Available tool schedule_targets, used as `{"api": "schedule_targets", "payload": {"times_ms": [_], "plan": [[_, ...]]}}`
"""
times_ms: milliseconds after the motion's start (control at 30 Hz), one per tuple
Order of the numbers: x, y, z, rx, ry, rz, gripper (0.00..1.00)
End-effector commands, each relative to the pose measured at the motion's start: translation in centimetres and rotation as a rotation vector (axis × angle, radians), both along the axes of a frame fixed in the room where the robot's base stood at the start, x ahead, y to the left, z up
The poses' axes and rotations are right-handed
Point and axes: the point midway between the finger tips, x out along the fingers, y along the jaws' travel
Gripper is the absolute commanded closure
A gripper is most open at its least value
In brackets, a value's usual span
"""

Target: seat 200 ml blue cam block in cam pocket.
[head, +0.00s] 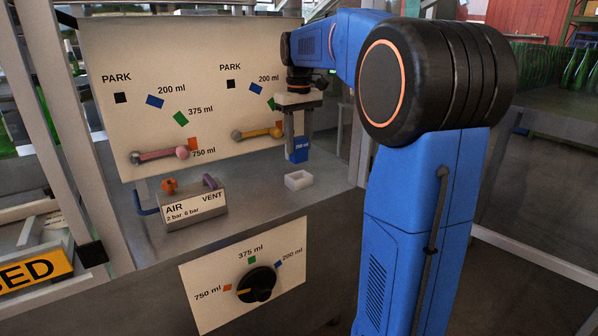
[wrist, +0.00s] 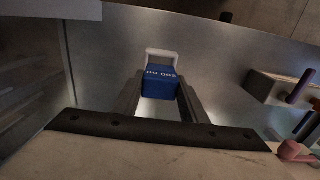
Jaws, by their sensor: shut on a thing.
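The blue cam block (head: 298,151), marked 200 ml, is held between the fingers of my gripper (head: 299,140), which points down. In the wrist view the same block (wrist: 160,84) sits between the two fingertips (wrist: 160,98). The white cam pocket (head: 299,179) is a small open box on the grey bench top, just below the block in the head view. In the wrist view a white rim of the pocket (wrist: 162,54) shows beyond the block. The block appears to be above the pocket and apart from it; its exact alignment is hard to tell.
A panel (head: 140,125) with two levers, one pink (head: 160,154) and one yellow (head: 257,133), stands behind the bench. An AIR/VENT box (head: 195,207) is left of the pocket. A black selector dial (head: 257,284) is on the bench front, its pointer toward 750 ml.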

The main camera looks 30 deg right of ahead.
Motion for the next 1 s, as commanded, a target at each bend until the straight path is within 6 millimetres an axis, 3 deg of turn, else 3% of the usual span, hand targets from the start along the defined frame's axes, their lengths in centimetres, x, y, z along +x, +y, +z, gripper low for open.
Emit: {"api": "schedule_targets", "payload": {"times_ms": [100,367,633,1000], "plan": [[0.0,0.0,-1.9,0.000,0.001,-0.001,0.86],[0.0,0.0,-3.6,0.000,0.001,-0.002,0.86],[0.0,0.0,-6.9,0.001,0.002,-0.002,0.86],[0.0,0.0,-7.3,0.000,0.000,-0.003,0.86]]}}
